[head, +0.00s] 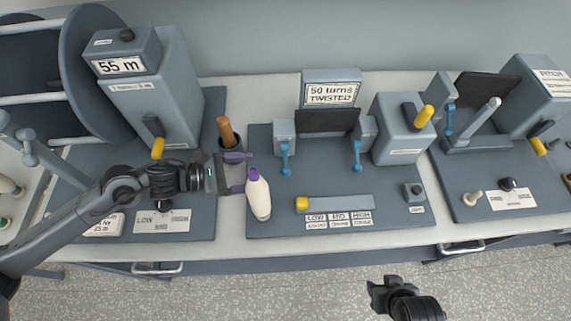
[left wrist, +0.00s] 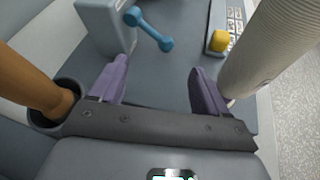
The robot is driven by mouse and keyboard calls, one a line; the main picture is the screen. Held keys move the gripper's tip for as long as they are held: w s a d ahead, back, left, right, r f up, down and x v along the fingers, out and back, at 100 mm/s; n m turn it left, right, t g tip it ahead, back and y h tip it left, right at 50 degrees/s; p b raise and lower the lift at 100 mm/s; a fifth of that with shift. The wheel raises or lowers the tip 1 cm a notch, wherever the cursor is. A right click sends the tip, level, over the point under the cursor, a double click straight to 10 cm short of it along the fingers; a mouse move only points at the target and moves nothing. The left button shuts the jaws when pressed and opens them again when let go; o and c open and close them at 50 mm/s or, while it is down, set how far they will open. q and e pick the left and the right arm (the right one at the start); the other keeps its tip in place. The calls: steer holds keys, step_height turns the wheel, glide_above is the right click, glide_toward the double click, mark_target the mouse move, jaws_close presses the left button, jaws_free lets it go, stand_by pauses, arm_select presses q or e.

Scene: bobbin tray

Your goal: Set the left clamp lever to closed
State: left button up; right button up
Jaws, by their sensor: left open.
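The left clamp is a grey block (head: 284,130) with a blue lever (head: 285,160) at its front, pointing down toward the near side. In the left wrist view the blue lever (left wrist: 149,29) is a short bar with rounded ends, beyond my fingertips. A second clamp with a similar blue lever (head: 357,156) stands to the right. My left gripper (head: 241,172) is open and empty, left of the left lever and apart from it. Its purple fingers (left wrist: 161,82) are spread in the wrist view. My right gripper (head: 380,291) is low in front of the table; its fingers are unclear.
A slider bar with a yellow knob (head: 302,204) lies in front of the clamps.

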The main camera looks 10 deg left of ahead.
mark_target(279, 176)
arm_select(q)
steer(key=x, duration=0.9)
steer(key=shift+w+d+f, duration=0.1)
steer(key=shift+d+f, duration=0.1)
steer(key=shift+d, duration=0.1)
jaws_close()
steer(key=shift+r, duration=0.1)
